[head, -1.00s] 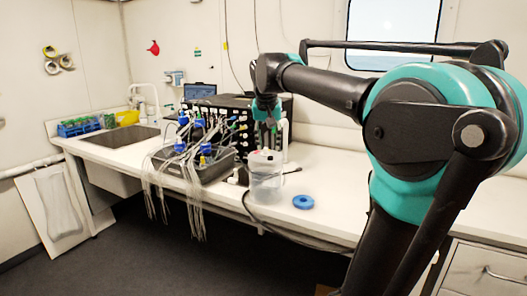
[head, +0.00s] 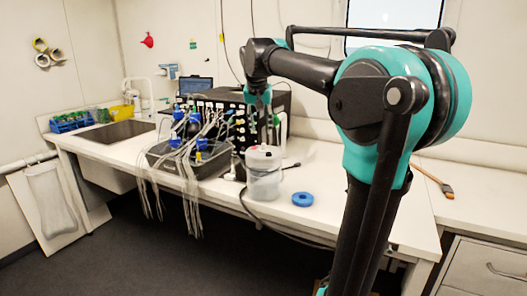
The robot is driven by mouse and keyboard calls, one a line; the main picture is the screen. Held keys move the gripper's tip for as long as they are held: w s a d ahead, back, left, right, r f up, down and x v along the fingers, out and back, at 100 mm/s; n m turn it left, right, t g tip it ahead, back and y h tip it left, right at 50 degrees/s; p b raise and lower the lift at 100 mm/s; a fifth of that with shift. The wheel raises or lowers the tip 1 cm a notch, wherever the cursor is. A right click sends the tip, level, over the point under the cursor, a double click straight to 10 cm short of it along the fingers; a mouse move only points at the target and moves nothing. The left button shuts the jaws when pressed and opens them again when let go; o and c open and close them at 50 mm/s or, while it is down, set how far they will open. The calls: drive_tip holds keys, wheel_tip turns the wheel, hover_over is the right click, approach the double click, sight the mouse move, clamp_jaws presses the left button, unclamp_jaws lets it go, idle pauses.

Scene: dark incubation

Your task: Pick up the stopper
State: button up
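I cannot pick out a thing that is surely the stopper. A blue ring (head: 302,199) lies flat on the white bench near its front edge. A clear round container (head: 264,178) with a pale top and a small red spot on it stands left of the ring. Several bottles with blue caps (head: 178,115) stand in a grey tray (head: 215,167) among many thin tubes. My gripper (head: 261,107) points down above and behind the container, in front of the black equipment. It is small and dark there, and its fingers do not show clearly.
The black rack (head: 282,103) stands behind the tray and container. Dark cables run over the bench's front edge. A sink (head: 115,133) and a blue rack (head: 72,124) are at the left. An orange-handled tool (head: 440,187) lies at the right. The bench right of the ring is mostly clear.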

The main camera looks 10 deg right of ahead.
sight(264, 144)
drive_tip(key=shift+d+x, duration=0.1)
drive_tip(key=shift+x, duration=1.65)
drive_tip(key=shift+d+x, duration=0.15)
drive_tip(key=shift+x, duration=1.65)
drive_tip(key=shift+s, duration=0.15)
drive_tip(key=c, duration=0.9)
